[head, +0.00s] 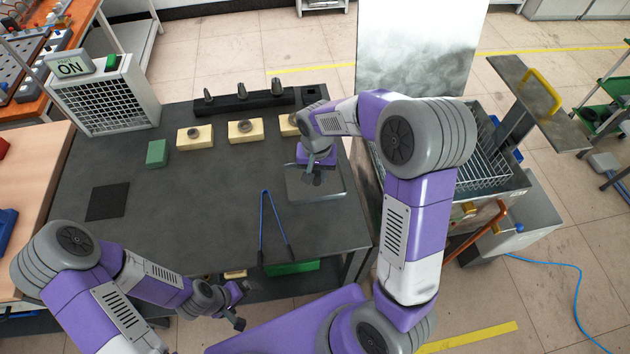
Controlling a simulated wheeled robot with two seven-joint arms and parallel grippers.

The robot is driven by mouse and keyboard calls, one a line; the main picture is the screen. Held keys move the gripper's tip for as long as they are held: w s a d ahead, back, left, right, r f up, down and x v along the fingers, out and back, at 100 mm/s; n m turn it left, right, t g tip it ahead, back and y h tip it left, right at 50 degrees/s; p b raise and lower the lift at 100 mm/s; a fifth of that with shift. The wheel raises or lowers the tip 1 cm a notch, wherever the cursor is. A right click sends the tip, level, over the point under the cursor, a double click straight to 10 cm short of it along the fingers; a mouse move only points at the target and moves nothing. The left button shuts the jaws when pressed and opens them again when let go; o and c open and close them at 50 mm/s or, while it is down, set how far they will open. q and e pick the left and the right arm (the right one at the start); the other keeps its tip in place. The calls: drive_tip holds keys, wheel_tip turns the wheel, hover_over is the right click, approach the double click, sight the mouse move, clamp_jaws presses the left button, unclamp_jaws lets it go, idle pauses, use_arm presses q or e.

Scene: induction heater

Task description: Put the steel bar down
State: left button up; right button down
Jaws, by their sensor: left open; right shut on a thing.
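My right gripper (315,174) points down over a shallow grey tray (338,193) at the right side of the dark table. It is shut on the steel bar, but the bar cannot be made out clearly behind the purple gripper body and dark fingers. I cannot tell whether the bar touches the tray. My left gripper (243,306) is open and empty, low at the front edge of the table, away from the tray.
Blue-handled tongs (264,222) lie on the dark table (200,215) left of the tray. Cream blocks (245,131), a green block (157,153) and a black rack (240,101) stand farther back. A wire basket (485,165) is at right. The table's middle is clear.

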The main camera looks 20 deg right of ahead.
sight(316, 182)
wheel_tip(316, 182, down, 4)
drive_tip(key=shift+r+b, duration=0.1)
drive_tip(key=shift+b, duration=0.25)
drive_tip(key=shift+w+f, duration=0.15)
drive_tip(key=shift+f, duration=0.2)
drive_tip(key=shift+f, duration=0.2)
drive_tip(key=c, duration=0.9)
unclamp_jaws()
drive_tip(key=shift+o, duration=0.2)
drive_tip(key=shift+r, duration=0.1)
drive_tip(key=shift+r, duration=0.25)
wheel_tip(316, 182, up, 12)
drive_tip(key=shift+f+p, duration=0.15)
drive_tip(key=shift+p, duration=1)
